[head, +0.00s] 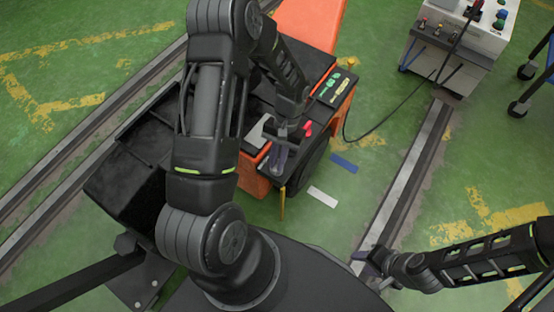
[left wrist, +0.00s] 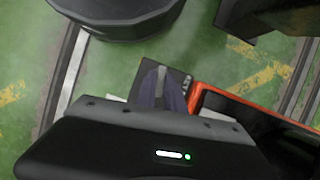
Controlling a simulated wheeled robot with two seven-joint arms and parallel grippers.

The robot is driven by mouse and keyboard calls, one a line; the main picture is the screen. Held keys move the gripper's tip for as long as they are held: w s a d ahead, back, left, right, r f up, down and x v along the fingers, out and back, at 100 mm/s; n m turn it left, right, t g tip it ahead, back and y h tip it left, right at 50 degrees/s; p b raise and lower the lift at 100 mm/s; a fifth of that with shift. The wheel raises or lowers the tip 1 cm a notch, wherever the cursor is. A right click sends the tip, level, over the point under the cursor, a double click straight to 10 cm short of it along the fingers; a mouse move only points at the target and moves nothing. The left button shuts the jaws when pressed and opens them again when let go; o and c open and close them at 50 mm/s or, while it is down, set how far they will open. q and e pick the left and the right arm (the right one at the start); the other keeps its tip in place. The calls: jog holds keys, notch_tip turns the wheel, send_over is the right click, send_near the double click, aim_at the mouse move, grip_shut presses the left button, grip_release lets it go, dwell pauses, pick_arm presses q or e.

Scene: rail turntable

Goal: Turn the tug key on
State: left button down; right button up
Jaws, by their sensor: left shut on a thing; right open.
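The tug (head: 342,101) is an orange and black vehicle standing in front of me, with a dark control panel on its near side. My left gripper (head: 279,160) is down at that panel, beside a red control (head: 308,128). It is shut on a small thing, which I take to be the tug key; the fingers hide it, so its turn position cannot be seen. In the left wrist view, the purplish fingers (left wrist: 163,92) are over the dark panel (left wrist: 184,82) next to the orange edge. My right gripper (head: 371,261) is open and empty, low over the floor at the right.
A white control cabinet (head: 457,36) with buttons stands at the back right, and a black cable (head: 389,127) runs along the floor. Rails (head: 412,185) cross the green floor on both sides. Blue and white floor marks lie beside the tug.

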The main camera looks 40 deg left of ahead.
pick_arm(q)
jog(key=shift+m+y, duration=0.4)
jog(key=shift+m, duration=0.5)
jog(key=c, duration=1.4)
grip_release()
jog(key=shift+c, duration=0.2)
jog(key=p+v, duration=0.1)
jog(key=v, duration=0.6)
jog(key=shift+r, duration=0.4)
jog(key=shift+w, duration=0.15)
